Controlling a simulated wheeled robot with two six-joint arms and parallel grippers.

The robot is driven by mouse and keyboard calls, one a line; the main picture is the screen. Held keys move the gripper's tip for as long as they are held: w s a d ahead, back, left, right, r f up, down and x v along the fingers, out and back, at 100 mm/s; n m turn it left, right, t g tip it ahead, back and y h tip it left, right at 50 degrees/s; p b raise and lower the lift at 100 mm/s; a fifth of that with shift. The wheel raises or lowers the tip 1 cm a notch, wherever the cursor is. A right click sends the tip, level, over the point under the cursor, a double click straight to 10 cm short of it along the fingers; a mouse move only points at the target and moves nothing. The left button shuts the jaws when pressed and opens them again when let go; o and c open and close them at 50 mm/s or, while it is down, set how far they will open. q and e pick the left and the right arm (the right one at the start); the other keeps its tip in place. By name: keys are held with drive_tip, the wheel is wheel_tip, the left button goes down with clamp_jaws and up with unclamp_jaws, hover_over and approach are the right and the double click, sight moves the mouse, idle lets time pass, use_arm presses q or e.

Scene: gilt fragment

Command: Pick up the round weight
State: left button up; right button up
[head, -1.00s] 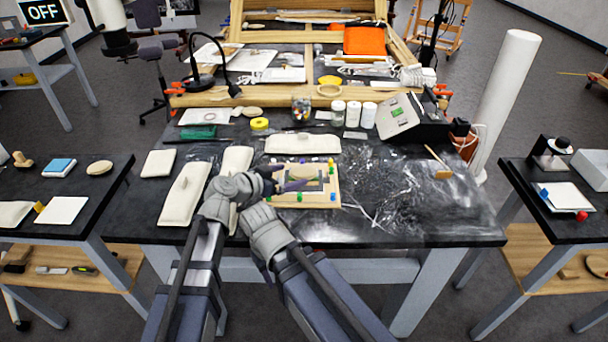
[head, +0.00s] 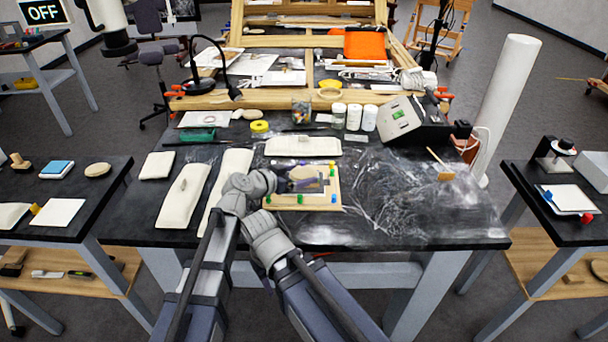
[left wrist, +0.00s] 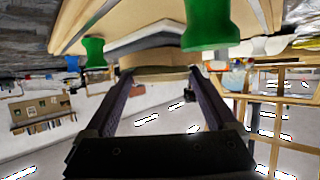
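My left gripper (head: 303,184) is over the small wooden board (head: 288,204) with coloured pins. Its two dark fingers are apart, and it also shows in the left wrist view (left wrist: 160,78). There, a tan, round-edged piece (left wrist: 155,74), seemingly the round weight, lies at the fingertips and spans the gap between them. I cannot tell whether both fingers touch it. In the head view the fingers largely hide this piece. Green pins (left wrist: 209,25) stand close by the fingers in the left wrist view.
Pale padded bars (head: 184,195) lie left of the board, and another (head: 303,146) lies behind it. Crumpled clear film (head: 400,195) covers the table to the right. White jars (head: 354,117) and a grey device (head: 402,117) stand farther back.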

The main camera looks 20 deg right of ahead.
sight(299, 174)
use_arm(q)
drive_tip(key=c, duration=1)
drive_tip(key=shift+r+p, duration=0.8)
wheel_tip(299, 174, up, 3)
drive_tip(key=p, duration=0.2)
drive_tip(key=shift+f+p, duration=0.15)
drive_tip(key=shift+p, duration=0.15)
drive_tip(key=shift+s+a+f+b, duration=0.2)
drive_tip(key=shift+s+a, duration=0.15)
drive_tip(key=shift+a, duration=0.15)
drive_tip(key=shift+s+a+f+b, duration=0.2)
drive_tip(key=shift+s+a, duration=0.15)
drive_tip(key=shift+a, duration=0.15)
drive_tip(key=s+a, duration=0.2)
drive_tip(key=a, duration=0.2)
drive_tip(key=s+a, duration=0.3)
drive_tip(key=a, duration=0.2)
drive_tip(key=s+a, duration=0.3)
drive_tip(key=a, duration=0.1)
drive_tip(key=shift+a, duration=0.15)
